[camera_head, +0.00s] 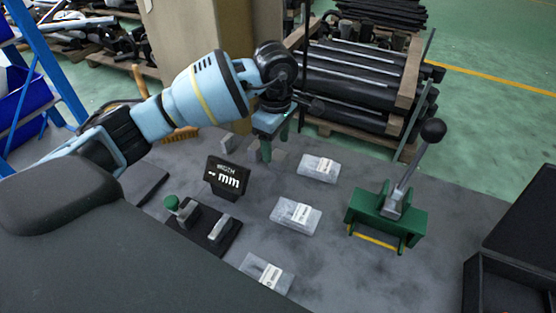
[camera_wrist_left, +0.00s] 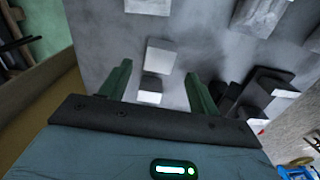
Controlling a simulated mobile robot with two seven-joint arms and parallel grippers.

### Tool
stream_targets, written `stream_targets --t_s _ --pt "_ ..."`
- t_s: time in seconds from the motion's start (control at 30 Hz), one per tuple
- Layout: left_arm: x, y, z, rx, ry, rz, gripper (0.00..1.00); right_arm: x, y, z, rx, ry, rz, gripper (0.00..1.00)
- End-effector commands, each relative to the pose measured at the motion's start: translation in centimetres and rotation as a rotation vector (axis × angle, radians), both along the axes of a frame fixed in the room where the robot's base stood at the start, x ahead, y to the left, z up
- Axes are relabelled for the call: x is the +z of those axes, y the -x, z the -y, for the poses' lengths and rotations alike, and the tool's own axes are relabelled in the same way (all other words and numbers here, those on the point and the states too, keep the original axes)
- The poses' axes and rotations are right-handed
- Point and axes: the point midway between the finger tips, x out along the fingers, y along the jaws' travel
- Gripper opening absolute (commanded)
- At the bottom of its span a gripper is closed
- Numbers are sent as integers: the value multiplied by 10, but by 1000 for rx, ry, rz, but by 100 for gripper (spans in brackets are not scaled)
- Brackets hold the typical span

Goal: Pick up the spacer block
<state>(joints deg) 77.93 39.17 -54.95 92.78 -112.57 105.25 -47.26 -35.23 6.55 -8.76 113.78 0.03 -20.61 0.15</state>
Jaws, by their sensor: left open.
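My left gripper (camera_head: 266,150) is low over the table behind the "mm" display (camera_head: 228,177). In the left wrist view, its two green fingers (camera_wrist_left: 158,76) are apart, with nothing gripped. Small grey blocks lie below and ahead of them: a nearer block (camera_wrist_left: 151,89) between the fingers and another grey block (camera_wrist_left: 161,57) just beyond. A third pale block (camera_wrist_left: 148,5) is at the top edge. In the head view, one grey block (camera_head: 228,143) shows left of the gripper. I cannot tell which block is the spacer block. My right gripper is not in view.
Labelled clear bags (camera_head: 318,168) lie on the grey table (camera_head: 335,265). A green lever press (camera_head: 388,215) stands at the right, and a black bin (camera_head: 512,280) beyond it. A black fixture (camera_head: 203,232) with a green knob is in front of the display.

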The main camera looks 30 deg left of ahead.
Motion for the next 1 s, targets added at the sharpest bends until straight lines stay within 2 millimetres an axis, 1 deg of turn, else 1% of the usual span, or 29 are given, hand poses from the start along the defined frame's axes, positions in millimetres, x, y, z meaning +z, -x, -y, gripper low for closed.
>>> stream_targets --t_s 0.23,0.3,0.4,0.67,0.77,1.0 --pt "-30 -1 0 1 0 -2 62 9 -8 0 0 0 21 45" --pt "-40 -1 0 1 0 -2 62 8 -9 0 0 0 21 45" --pt "-48 -1 0 1 1 -1 62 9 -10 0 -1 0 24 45" --pt "-51 -1 0 0 1 -1 62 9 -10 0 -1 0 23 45" --pt "-51 -1 0 0 1 -1 51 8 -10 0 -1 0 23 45" --pt "-51 -2 0 0 1 -1 20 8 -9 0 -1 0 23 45"
